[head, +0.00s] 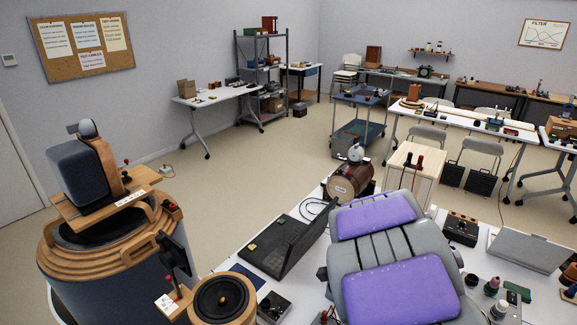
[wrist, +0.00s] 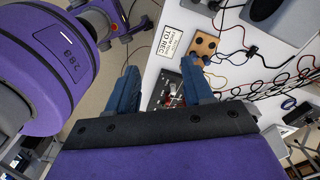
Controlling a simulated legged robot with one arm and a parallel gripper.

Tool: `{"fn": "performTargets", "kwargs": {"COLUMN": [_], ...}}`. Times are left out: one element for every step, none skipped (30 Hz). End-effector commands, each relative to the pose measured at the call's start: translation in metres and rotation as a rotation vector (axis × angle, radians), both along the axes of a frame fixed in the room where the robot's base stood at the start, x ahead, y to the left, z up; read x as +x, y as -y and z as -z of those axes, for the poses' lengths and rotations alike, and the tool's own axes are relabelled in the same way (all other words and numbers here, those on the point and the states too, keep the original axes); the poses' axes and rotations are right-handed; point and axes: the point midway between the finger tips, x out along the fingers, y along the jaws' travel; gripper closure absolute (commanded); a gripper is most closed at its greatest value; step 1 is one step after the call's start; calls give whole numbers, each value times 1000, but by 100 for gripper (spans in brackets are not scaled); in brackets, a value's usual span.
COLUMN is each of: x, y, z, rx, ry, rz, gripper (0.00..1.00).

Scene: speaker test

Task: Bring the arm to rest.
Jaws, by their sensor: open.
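My gripper (wrist: 160,68) shows in the wrist view with its two blue fingers spread wide apart. Nothing is held between them. Behind the gap are a white tabletop and a dark switch box (wrist: 165,88) with red and light parts, partly hidden by the fingers. Purple and grey parts of my own body fill the lower middle of the head view and the left side of the wrist view. My gripper cannot be made out in the head view.
A white table (head: 230,262) near me carries a black folding device (head: 290,243), a wooden barrel (head: 348,182) and a grey laptop-like case (head: 530,249). A large round wooden speaker stand (head: 105,235) is at left. Cables (wrist: 275,80) lie right of my fingers. Open floor (head: 245,185) lies beyond.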

Motion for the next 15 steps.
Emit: {"fn": "performTargets", "kwargs": {"x": [-14,-23,-34,-43,-52,-64,-74,-83,-96,-106,-115,-127,-137,-147,-160], "y": [-2,-3,-3,-4,-5,-7,-8,-9,-11,-12,-13,-15,-16,-17,-18], "z": [-13,-19,-27,-32,-37,-44,-49,-52,-58,-61,-64,-69,-72,-74,-77], "rx": [10,15,21,28,35,43,50,59,69,75,82,93,100,108,118], "ry": [1,-5,-9,-13,-18,-23,-26,-32,-35,-38,-43,-45,-48,-53,-57], "rz": [-88,-143,-219,-276,-336,-415,-474,-535,-614,-677,-739,-823,-887,-951,-1037], "gripper": [49,49,49,49,49,49,49,49,49,49,49,49,49,49,49]}}
